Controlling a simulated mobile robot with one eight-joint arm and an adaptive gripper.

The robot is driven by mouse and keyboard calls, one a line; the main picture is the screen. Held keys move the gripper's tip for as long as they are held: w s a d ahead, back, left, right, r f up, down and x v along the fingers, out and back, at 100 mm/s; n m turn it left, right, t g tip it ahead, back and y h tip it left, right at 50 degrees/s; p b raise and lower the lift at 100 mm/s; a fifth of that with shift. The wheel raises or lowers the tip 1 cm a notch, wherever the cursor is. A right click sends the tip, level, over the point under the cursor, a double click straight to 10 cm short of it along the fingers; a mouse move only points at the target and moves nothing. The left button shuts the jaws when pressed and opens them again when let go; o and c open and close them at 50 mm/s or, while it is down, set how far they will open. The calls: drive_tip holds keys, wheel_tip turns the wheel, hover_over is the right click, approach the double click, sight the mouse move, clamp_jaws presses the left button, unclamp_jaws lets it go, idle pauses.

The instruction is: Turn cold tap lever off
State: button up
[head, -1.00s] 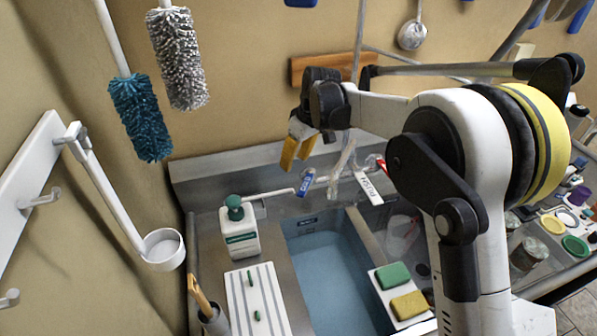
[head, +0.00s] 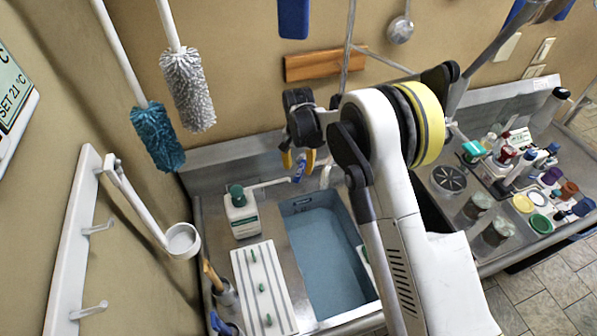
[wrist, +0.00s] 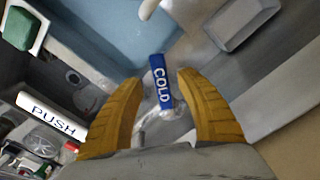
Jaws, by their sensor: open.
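The cold tap lever (wrist: 161,82) is blue with white COLD lettering. In the wrist view it lies between my gripper's (wrist: 158,92) two yellow fingers, with a visible gap on each side. My gripper is open and holds nothing. In the head view a small part of the blue lever (head: 300,171) shows just beside my gripper's fingers (head: 299,161). The metal tap body (wrist: 165,122) shows between the fingers and is partly hidden by my gripper.
A white lever marked PUSH (wrist: 52,118) is left of my gripper in the wrist view. The sink basin (head: 322,255) holds bluish water. A white soap bottle (head: 241,214) stands left of the tap. A striped board (head: 264,287) lies in front of it.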

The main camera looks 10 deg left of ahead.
sight(299, 174)
drive_tip(key=shift+f, duration=1.7)
drive_tip(key=shift+c, duration=0.5)
clamp_jaws()
drive_tip(key=shift+d, duration=0.1)
drive_tip(key=shift+w+d+n+b, duration=0.15)
drive_tip(key=shift+d+n+b, duration=0.85)
drive_tip(key=shift+n+b, duration=0.55)
drive_tip(key=shift+w+d+n+b, duration=0.15)
drive_tip(key=shift+d+n+b, duration=0.8)
drive_tip(key=shift+n+b, duration=0.55)
